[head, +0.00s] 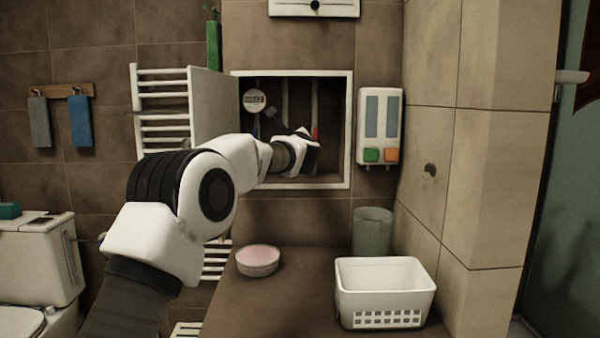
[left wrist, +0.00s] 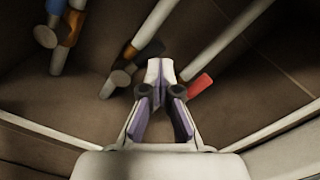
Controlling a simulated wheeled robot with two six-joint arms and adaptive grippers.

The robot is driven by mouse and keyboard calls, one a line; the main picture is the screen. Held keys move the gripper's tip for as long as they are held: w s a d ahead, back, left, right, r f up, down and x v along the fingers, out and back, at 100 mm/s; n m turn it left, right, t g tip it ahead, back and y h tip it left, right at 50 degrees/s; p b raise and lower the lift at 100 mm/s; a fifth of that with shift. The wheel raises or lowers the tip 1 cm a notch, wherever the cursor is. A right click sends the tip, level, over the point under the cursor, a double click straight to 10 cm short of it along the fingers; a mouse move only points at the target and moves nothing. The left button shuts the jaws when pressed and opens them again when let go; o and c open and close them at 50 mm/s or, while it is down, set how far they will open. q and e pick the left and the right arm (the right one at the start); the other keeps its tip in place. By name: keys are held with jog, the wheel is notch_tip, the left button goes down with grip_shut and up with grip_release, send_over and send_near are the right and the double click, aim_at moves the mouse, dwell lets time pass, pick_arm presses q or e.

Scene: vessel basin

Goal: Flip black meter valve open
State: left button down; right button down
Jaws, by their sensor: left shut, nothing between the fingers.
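A white round meter (head: 254,100) sits on piping inside the open wall niche in the head view. A dark handle, likely the black meter valve (head: 273,115), shows just right of the meter. In the left wrist view a black handle (left wrist: 149,49) lies across a pale pipe, just beyond and left of my fingertips. My left gripper (head: 306,137) reaches into the niche; in the left wrist view its fingers (left wrist: 160,72) meet at the tips and hold nothing. I cannot tell whether they touch the handle. My right gripper is not in view.
A red handle (left wrist: 200,84) is close right of my fingers. The niche's white frame (head: 348,130) surrounds the opening, with its open door (head: 208,105) on the left. A dispenser (head: 380,126) hangs at right. A white basket (head: 385,292) stands on the counter below.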

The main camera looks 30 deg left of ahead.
pick_arm(q)
jog(key=shift+s+a+r+n+b, duration=0.2)
jog(key=shift+a+n+b, duration=0.2)
jog(key=shift+b, duration=0.15)
dwell(0.4)
